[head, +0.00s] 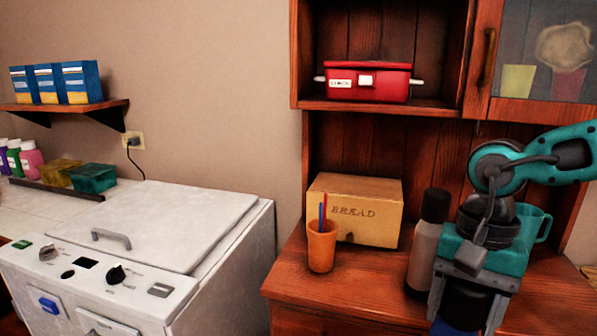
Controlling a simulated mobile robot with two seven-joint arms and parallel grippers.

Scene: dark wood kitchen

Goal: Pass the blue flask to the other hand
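My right gripper (466,310) points down over the wooden counter, with one finger on each side of the flask. The fingers appear shut on it. The gripper body hides the flask's upper part. My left gripper is not in view.
A grey bottle with a dark cap (425,245) stands just left of my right gripper. A teal mug (540,225) is behind it. An orange cup (321,248) and bread box (355,208) stand on the counter (350,295). A white washer (150,230) is at left.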

